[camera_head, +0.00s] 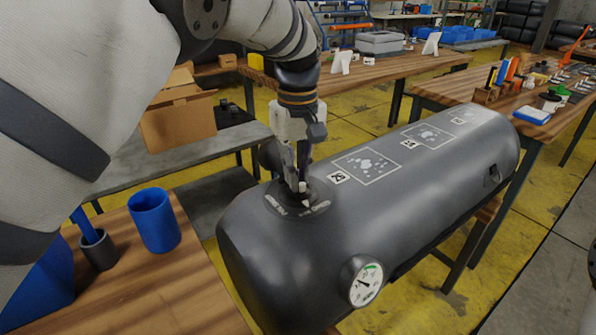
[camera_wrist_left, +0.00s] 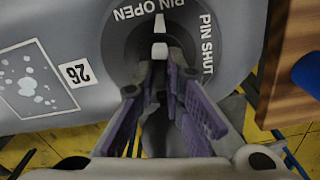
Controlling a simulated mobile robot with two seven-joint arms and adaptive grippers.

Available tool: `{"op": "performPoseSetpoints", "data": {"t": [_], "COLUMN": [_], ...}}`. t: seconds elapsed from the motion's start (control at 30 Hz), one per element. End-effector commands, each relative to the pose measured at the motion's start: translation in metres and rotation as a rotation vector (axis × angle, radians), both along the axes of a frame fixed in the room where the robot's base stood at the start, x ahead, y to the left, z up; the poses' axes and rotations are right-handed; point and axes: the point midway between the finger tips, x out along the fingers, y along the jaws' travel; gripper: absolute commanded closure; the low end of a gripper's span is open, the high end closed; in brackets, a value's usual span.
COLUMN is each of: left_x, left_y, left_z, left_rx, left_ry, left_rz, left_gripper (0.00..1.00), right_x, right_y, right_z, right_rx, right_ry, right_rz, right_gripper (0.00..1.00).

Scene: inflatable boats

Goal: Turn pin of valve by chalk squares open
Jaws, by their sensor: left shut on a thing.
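The valve (camera_head: 318,192) is a dark round disc on top of a grey inflatable tube (camera_head: 400,205); it also shows in the left wrist view (camera_wrist_left: 118,45). Its rim carries the white words PIN OPEN and PIN SHUT. The pin (camera_wrist_left: 160,50) has a white marking that points up toward the word OPEN in the left wrist view. My left gripper (camera_head: 301,184) comes down from above and is shut on the pin, with its fingers hiding much of the valve's middle. My right gripper is not in view.
Chalk squares (camera_head: 367,166) with white blotches and number tags (camera_head: 339,177) run along the tube. A pressure gauge (camera_head: 366,283) sticks out at its front. A blue cup (camera_head: 154,220) stands on the wooden table (camera_head: 185,295) at left. Tool-covered benches stand behind.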

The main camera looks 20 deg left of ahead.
Motion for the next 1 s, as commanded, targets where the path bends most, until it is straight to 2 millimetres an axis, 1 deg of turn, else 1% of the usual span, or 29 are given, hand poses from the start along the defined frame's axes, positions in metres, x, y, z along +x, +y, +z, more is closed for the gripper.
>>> {"op": "performPoseSetpoints", "data": {"t": [0.2,0.4,0.6,1.0], "left_x": [-0.0002,-0.0004,-0.0005,-0.0006], "left_y": [0.0006,0.0006,0.0006,0.0007], "left_z": [0.0002,0.0001,0.0000,-0.0001], "left_rx": [0.001,0.001,0.001,-0.001], "left_ry": [-0.002,-0.001,-0.001,-0.001], "left_rz": [0.125,0.195,0.226,0.232], "left_gripper": [1.00,1.00,1.00,1.00], "right_x": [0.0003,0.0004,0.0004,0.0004], "right_y": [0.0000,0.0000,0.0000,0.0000], "right_z": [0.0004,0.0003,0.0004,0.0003], "right_rx": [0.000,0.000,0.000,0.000], "right_ry": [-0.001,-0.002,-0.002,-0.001], "right_rz": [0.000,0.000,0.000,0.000], "right_gripper": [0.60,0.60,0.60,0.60]}}
